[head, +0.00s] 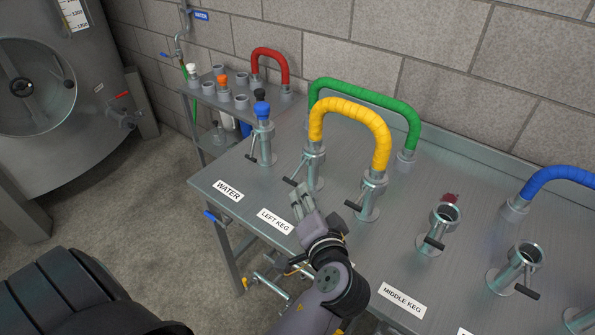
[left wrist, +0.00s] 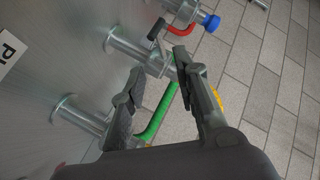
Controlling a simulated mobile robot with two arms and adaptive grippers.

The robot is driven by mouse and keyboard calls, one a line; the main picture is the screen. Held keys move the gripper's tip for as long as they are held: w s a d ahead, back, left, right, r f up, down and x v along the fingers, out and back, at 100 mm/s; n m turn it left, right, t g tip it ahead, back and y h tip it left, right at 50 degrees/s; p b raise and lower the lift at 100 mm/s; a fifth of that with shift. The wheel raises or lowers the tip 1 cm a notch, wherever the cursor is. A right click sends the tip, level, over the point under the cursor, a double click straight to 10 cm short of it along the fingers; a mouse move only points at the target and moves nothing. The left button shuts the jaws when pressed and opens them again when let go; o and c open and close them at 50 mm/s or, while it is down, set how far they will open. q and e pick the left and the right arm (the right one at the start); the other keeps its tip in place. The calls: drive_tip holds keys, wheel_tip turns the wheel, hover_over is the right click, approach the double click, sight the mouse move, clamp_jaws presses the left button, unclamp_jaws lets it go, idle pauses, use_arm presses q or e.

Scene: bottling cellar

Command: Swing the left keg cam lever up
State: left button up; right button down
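The left keg port (head: 314,171) stands on the steel table behind the LEFT KEG label (head: 275,221), with one end of the yellow hose (head: 350,112) on top. Its cam lever (head: 293,182) points down and out toward the front left, with a dark grip. My left gripper (head: 303,200) is in front of this port, its fingers apart and nothing held. In the left wrist view the open fingers (left wrist: 158,70) show a gap, with a post (left wrist: 140,52) and a dark lever grip (left wrist: 157,28) beyond them. I cannot tell whether a finger touches it. My right gripper is out of view.
The blue-capped water port (head: 263,140) is to the left, and the yellow hose's other port (head: 371,198) to the right, both with levers nearby. A green hose (head: 372,98) arches behind. Open-topped ports (head: 444,219) stand farther right. A steel tank (head: 60,100) is far left.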

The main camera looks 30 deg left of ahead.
sight(297, 171)
use_arm(q)
drive_tip(key=p+x, duration=0.1)
drive_tip(key=x, duration=1.1)
drive_tip(key=shift+w+a+f, duration=0.2)
drive_tip(key=shift+c, duration=0.5)
clamp_jaws()
